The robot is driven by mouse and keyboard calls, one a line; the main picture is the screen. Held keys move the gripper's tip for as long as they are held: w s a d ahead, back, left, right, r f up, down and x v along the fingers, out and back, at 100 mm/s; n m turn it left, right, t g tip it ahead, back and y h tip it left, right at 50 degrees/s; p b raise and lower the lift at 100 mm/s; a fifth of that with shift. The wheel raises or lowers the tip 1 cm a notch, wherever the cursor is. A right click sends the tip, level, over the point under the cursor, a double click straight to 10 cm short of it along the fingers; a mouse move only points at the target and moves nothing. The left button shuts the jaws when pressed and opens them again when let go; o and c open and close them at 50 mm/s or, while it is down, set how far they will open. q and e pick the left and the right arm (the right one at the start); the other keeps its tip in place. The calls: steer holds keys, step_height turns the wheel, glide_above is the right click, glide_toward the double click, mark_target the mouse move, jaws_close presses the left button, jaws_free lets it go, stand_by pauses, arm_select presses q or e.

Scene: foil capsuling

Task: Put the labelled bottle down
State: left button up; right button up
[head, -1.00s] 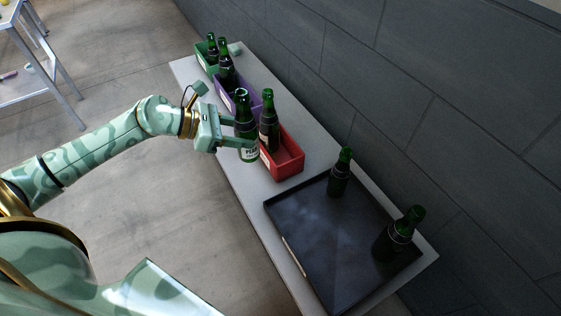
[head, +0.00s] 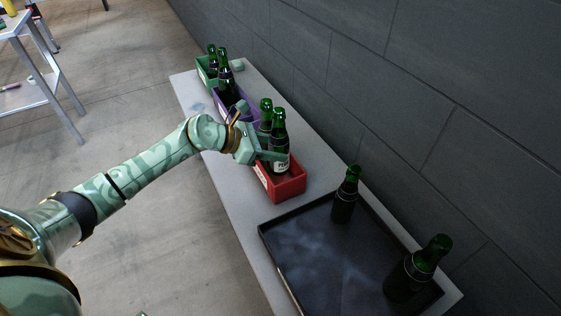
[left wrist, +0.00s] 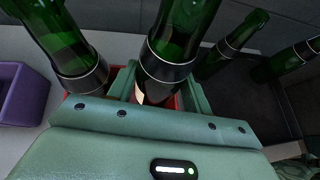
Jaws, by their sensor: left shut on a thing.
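My left gripper (head: 272,155) is shut on the labelled bottle (head: 279,130), a green glass bottle with a pale label. The bottle is close to upright at the red crate (head: 289,190); its base is hidden, so I cannot tell whether it touches the crate floor. Another dark green bottle (head: 265,112) stands right behind it in the red crate. In the left wrist view the held bottle (left wrist: 172,50) is between my two fingers, with the other crate bottle (left wrist: 65,45) to its left. My right gripper is not in view.
A black tray (head: 318,255) with two green bottles, one at its back corner (head: 346,195) and one at the right (head: 415,270), lies in front. A purple crate (head: 222,97) and a green crate (head: 203,75) with bottles stand behind. A dark wall runs along the right.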

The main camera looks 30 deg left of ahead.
arm_select(q)
steer(key=shift+w+d+f, duration=0.2)
steer(key=shift+w+f, duration=0.2)
steer(key=shift+f, duration=0.1)
steer(key=f, duration=0.1)
steer(key=f+b, duration=0.2)
steer(key=shift+w+d+f, duration=0.1)
steer(key=shift+w+d, duration=0.05)
steer(key=shift+w, duration=0.1)
steer(key=shift+f+b, duration=0.35)
steer(key=shift+b, duration=0.1)
steer(key=shift+w, duration=0.1)
steer(key=shift+r, duration=0.25)
steer(key=shift+f, duration=0.65)
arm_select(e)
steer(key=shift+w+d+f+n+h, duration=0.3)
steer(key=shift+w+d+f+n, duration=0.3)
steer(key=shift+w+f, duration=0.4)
arm_select(q)
steer(key=o, duration=0.9)
steer(key=shift+c, duration=0.2)
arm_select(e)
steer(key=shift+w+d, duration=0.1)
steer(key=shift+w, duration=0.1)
